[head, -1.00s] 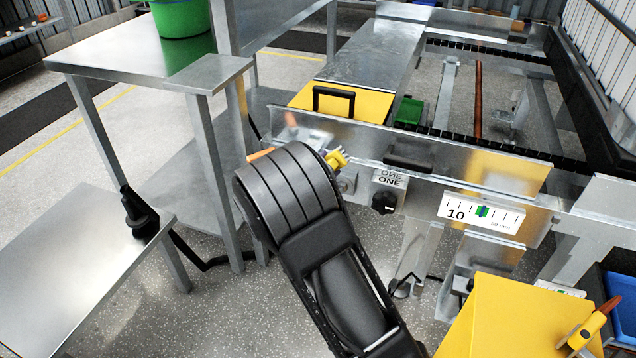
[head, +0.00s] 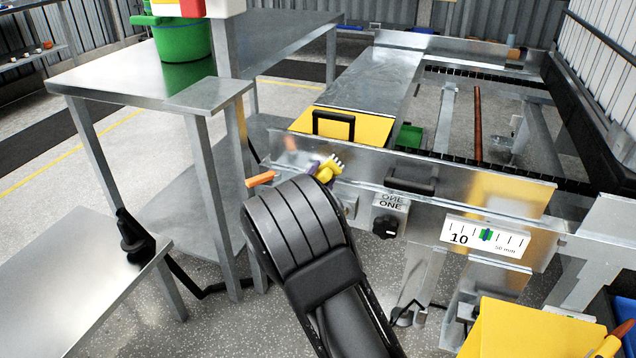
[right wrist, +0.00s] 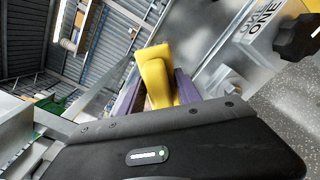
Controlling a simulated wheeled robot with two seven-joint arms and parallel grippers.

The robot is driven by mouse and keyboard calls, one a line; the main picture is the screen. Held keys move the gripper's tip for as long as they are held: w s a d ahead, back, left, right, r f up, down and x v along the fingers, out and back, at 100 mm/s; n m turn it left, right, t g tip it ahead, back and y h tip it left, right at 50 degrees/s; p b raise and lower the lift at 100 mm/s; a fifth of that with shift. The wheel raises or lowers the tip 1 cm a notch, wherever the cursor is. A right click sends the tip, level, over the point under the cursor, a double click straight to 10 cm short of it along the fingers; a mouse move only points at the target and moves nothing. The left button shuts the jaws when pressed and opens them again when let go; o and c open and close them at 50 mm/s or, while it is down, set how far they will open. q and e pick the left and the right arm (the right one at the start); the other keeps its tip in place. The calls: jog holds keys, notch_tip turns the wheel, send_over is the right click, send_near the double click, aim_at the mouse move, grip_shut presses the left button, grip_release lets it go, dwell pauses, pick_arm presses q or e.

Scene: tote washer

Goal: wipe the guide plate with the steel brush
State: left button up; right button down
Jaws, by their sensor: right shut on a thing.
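The guide plate (head: 455,187) is the long upright steel sheet along the front of the machine, with a black handle on it. My right gripper (head: 318,186) is at its left part, mostly hidden behind my own dark wrist. In the right wrist view the yellow part of the brush (right wrist: 155,72) sits between the purple fingers (right wrist: 158,92). I cannot tell whether the bristles touch the plate. My left gripper is not in view.
A black knob (head: 385,227) and a scale marked 10 (head: 485,238) sit below the plate. A yellow box (head: 520,330) with an orange-handled tool (head: 614,342) stands at the lower right. Steel tables (head: 140,82) stand to the left, one bearing a green bucket (head: 182,38).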

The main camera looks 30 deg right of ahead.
aim_at(322, 151)
jog(key=shift+b+x, duration=0.55)
jog(key=shift+x, duration=1.8)
jog(key=shift+w+d, duration=0.1)
jog(key=shift+d, duration=0.1)
jog(key=shift+b+x, duration=0.5)
jog(key=shift+x, duration=0.75)
jog(key=shift+w, duration=0.1)
jog(key=shift+w+a, duration=0.55)
jog(key=shift+w, duration=0.25)
jog(key=shift+w+a, duration=0.6)
jog(key=shift+w, duration=0.2)
jog(key=shift+s, duration=0.1)
